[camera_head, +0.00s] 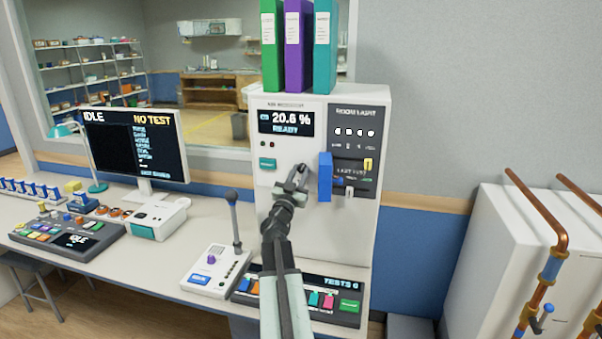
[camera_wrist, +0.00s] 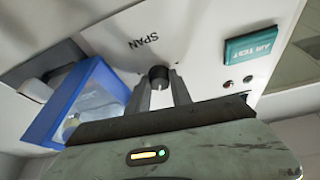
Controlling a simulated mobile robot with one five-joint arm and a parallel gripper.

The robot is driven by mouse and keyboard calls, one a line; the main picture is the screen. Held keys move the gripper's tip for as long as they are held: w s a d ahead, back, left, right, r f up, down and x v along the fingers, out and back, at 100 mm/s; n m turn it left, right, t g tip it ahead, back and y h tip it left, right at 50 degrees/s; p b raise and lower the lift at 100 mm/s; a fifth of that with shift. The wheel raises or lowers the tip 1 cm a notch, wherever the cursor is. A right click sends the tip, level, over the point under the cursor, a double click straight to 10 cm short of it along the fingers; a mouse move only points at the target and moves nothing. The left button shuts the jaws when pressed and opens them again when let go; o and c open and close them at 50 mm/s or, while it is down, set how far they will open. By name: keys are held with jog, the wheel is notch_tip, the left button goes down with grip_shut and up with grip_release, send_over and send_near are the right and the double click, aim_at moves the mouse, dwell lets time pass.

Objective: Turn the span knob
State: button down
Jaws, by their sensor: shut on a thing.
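The span knob (camera_wrist: 158,74) is a small dark round knob on the white front of the analyser cabinet (camera_head: 345,235). The word SPAN shows beside it, upside down, in the wrist view. My gripper (camera_wrist: 160,88) is shut on the knob, one finger on each side of it. In the head view my gripper (camera_head: 298,180) is at the cabinet front, below the display (camera_head: 286,122), which reads 20.6 % and READY. The knob itself is mostly hidden by my gripper there. Which way the knob points cannot be told.
A blue box-like part (camera_head: 325,177) sticks out just right of my gripper. A teal AIR TEST button (camera_wrist: 251,45) sits beside the knob. Below are a microphone-like stand (camera_head: 235,222) and a keypad (camera_head: 322,302) with coloured keys. Binders (camera_head: 298,45) stand on top.

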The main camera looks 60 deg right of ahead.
jog(key=shift+w+a+m, duration=0.1)
jog(key=shift+w+m, duration=0.05)
jog(key=shift+m, duration=0.35)
jog(key=c, duration=1.2)
grip_release()
jog(key=shift+a, duration=0.1)
jog(key=shift+o, duration=0.2)
jog(key=b+v, duration=0.2)
jog(key=v, duration=0.5)
jog(key=shift+a+b, duration=0.3)
jog(key=shift+b, duration=0.05)
jog(key=shift+f, duration=0.1)
